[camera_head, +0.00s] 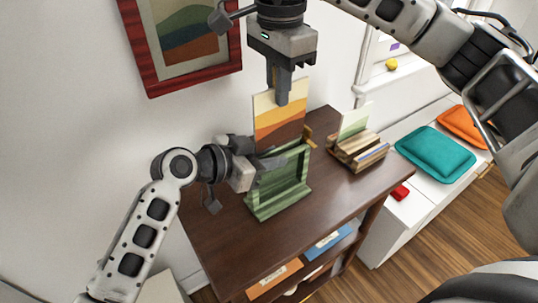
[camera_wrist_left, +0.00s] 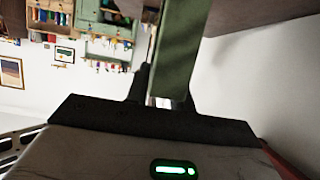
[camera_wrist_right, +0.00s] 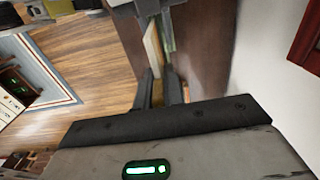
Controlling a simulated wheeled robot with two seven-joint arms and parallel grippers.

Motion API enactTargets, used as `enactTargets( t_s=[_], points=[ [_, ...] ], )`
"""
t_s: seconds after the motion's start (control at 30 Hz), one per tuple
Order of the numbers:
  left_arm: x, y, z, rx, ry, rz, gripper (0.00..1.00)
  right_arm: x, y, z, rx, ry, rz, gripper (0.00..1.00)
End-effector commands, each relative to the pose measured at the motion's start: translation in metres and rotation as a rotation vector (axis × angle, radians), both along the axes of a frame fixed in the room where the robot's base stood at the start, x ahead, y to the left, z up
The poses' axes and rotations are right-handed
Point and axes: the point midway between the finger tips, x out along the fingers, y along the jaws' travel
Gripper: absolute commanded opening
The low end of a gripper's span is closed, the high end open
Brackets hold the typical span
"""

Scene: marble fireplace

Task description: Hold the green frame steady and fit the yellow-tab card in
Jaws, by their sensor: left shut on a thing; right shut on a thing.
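The green frame (camera_head: 262,207) stands upright on the dark wooden table. My left gripper (camera_head: 270,161) is shut on its left side; the left wrist view shows the green bar (camera_wrist_left: 182,45) between the fingers. My right gripper (camera_head: 283,98), pointing down, is shut on the top of a card (camera_head: 276,124) with cream, yellow, orange and brown bands. The card is upright just above the frame, its lower edge close to the frame's top; whether it is in the slot I cannot tell. A small ochre piece (camera_head: 309,133) shows beside the card's right edge, perhaps its tab. The card's pale edge (camera_wrist_right: 152,50) shows in the right wrist view.
A wooden rack (camera_head: 372,160) holding a pale green card (camera_head: 354,121) stands to the right on the table (camera_head: 330,192). Teal (camera_head: 435,154) and orange (camera_head: 462,127) cushions lie on a white bench beyond. A red-framed picture (camera_head: 150,60) hangs on the wall behind.

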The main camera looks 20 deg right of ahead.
Motion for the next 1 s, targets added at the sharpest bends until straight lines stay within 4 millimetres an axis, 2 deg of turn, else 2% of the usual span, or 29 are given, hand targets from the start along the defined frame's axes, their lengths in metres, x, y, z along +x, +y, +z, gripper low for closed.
enactTargets(
  t_s=[0.17, 1.0],
  points=[
    [0.000, 0.000, 0.000, 0.000, 0.000, 0.000, 0.00, 0.000, 0.000, -0.001, 0.000, 0.000, 0.000, 0.00],
    [0.000, 0.000, 0.000, 0.000, 0.000, 0.001, 0.00, 0.000, 0.000, -0.035, 0.000, 0.000, 0.000, 0.00]
  ],
)
